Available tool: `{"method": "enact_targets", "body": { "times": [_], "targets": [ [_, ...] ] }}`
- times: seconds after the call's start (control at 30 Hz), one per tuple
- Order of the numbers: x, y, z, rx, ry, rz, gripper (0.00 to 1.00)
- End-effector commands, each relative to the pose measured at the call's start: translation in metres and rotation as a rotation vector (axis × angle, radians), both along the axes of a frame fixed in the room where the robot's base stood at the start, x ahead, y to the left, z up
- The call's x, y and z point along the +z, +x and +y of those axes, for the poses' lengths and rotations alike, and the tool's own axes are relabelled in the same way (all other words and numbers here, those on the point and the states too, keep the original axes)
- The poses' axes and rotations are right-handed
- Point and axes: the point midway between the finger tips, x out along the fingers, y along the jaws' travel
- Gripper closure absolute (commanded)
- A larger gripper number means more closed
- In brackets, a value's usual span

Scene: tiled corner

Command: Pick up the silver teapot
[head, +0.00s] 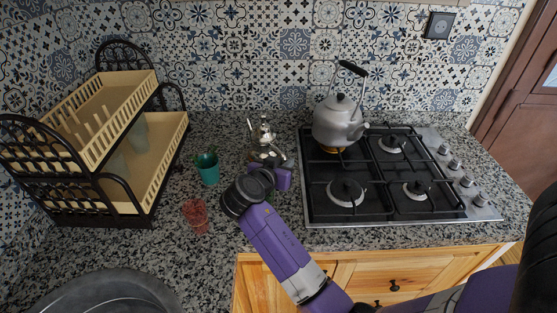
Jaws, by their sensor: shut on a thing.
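The small silver teapot (263,132) stands out behind my gripper (268,160) in the head view, on or just above the granite counter left of the stove. Its domed lid and thin spout at the left show. Its lower body is partly hidden by my gripper and wrist. My gripper reaches in from the front and is shut on the teapot. The fingertips are small and partly covered, so the exact grip point is unclear. I cannot tell whether the teapot's base touches the counter.
A teal cup (207,170) and a reddish glass (195,216) stand left of my arm. A grey kettle (340,122) sits on the gas stove (318,205) at right. A two-tier dish rack (150,170) fills the left. The tiled wall (225,60) closes the back.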

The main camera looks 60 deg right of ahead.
Motion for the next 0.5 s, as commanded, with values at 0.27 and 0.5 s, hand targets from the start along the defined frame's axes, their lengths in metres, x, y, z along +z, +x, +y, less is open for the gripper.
{"method": "enact_targets", "body": {
  "times": [0.27, 0.5],
  "targets": [
    [0.011, 0.001, -0.001, 0.000, -0.004, -0.007, 1.00],
    [0.030, 0.001, 0.000, -0.001, -0.004, -0.008, 1.00]
  ]
}}
